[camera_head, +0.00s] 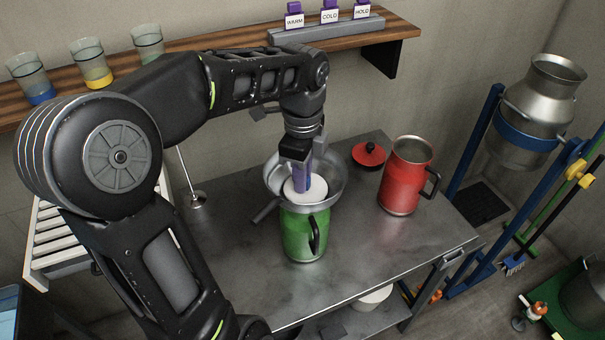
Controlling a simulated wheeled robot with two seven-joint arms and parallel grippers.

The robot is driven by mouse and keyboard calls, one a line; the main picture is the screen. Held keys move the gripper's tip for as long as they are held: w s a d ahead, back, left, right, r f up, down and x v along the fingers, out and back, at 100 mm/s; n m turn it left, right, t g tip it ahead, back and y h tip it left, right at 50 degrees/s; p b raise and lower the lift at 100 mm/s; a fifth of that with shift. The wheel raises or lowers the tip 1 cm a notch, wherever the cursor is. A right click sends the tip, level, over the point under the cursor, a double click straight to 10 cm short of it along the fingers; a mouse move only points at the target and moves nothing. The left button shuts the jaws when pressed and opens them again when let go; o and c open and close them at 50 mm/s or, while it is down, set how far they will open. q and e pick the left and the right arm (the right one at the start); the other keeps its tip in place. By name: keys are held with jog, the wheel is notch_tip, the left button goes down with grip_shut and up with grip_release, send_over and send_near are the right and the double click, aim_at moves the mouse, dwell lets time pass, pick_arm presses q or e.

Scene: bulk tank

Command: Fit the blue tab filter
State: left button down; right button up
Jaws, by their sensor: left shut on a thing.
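My left gripper (297,153) points down over the metal strainer bowl (335,188). It is shut on the upright blue-purple tab (303,174) of a white round filter disc (311,192). The disc is inside the bowl's outline, at its middle; I cannot tell whether it touches the bottom. The bowl sits on top of a green jug (295,238) with a black handle, which stands on the metal table (370,250). The gripper hides part of the bowl's back rim and the tab's top. My right gripper is not in view.
A red jug (402,180) and its red lid (369,154) stand to the right on the table. The wooden shelf (210,45) behind holds cups with blue (40,96), yellow (97,78) and green bands (150,52), and purple-topped tags. The table's front right is clear.

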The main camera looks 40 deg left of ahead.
pick_arm(q)
jog(key=c, duration=1.3)
grip_release()
jog(key=shift+r, duration=0.15)
jog(key=shift+r, duration=0.35)
notch_tip(320, 180, up, 6)
jog(key=shift+f+p, duration=0.15)
jog(key=shift+p, duration=0.25)
jog(key=shift+r+p, duration=0.4)
jog(key=shift+r, duration=0.2)
jog(key=shift+f, duration=0.1)
